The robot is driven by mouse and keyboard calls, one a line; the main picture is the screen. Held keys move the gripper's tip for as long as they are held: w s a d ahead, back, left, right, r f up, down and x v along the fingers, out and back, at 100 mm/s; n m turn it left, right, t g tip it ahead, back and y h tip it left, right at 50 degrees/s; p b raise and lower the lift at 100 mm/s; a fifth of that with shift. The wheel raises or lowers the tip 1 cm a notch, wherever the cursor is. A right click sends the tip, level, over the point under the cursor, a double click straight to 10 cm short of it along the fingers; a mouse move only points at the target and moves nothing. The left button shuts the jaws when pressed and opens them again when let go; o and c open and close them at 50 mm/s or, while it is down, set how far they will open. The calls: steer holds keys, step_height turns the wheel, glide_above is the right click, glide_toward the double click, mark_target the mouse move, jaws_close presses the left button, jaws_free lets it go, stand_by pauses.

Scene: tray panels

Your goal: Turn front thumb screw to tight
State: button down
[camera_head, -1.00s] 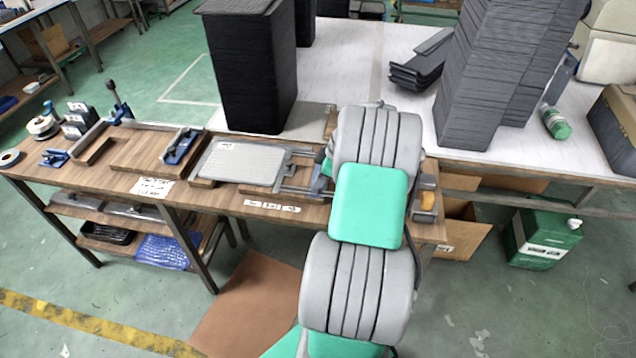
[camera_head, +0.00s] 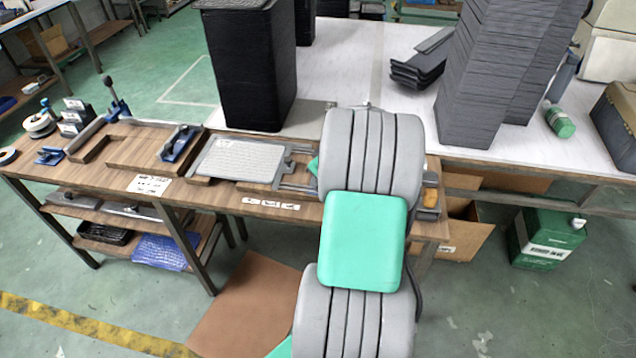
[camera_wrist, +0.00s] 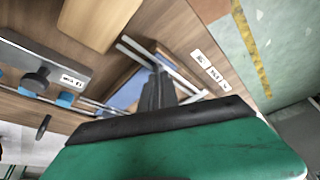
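In the wrist view, a black knob that looks like a thumb screw (camera_wrist: 36,80) stands on a grey metal bar with a small printed label (camera_wrist: 72,80). A second dark knob or lever (camera_wrist: 43,127) shows below it. I cannot tell which is the front thumb screw or how tight either is. My gripper (camera_wrist: 157,76) has its dark fingers close together, apparently shut with nothing seen between them. It is over the rails and blue part, to the right of both knobs and apart from them. In the head view my arm hides my gripper.
The wooden bench (camera_head: 225,195) carries a grey panel (camera_head: 240,160) and a blue clamp tool (camera_head: 180,143). White labels (camera_head: 271,203) line its front edge. Tall dark stacks (camera_head: 250,65) stand on the white table behind. Floor is free in front, around a brown mat (camera_head: 240,310).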

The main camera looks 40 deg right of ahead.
steer(key=m+h+b, duration=0.1)
steer(key=m+h, duration=0.1)
steer(key=m, duration=0.3)
steer(key=shift+w+m+b, duration=0.1)
steer(key=shift+m+b, duration=0.2)
steer(key=m+g+h, duration=0.1)
steer(key=m, duration=0.1)
steer(key=m+h+b, duration=0.1)
steer(key=m, duration=0.2)
steer(key=shift+r+m+g, duration=0.1)
steer(key=shift+m+g, duration=0.2)
steer(key=shift+g, duration=0.1)
steer(key=c, duration=1.6)
jaws_free()
steer(key=v, duration=0.7)
steer(key=shift+r, duration=0.3)
steer(key=shift+a, duration=0.15)
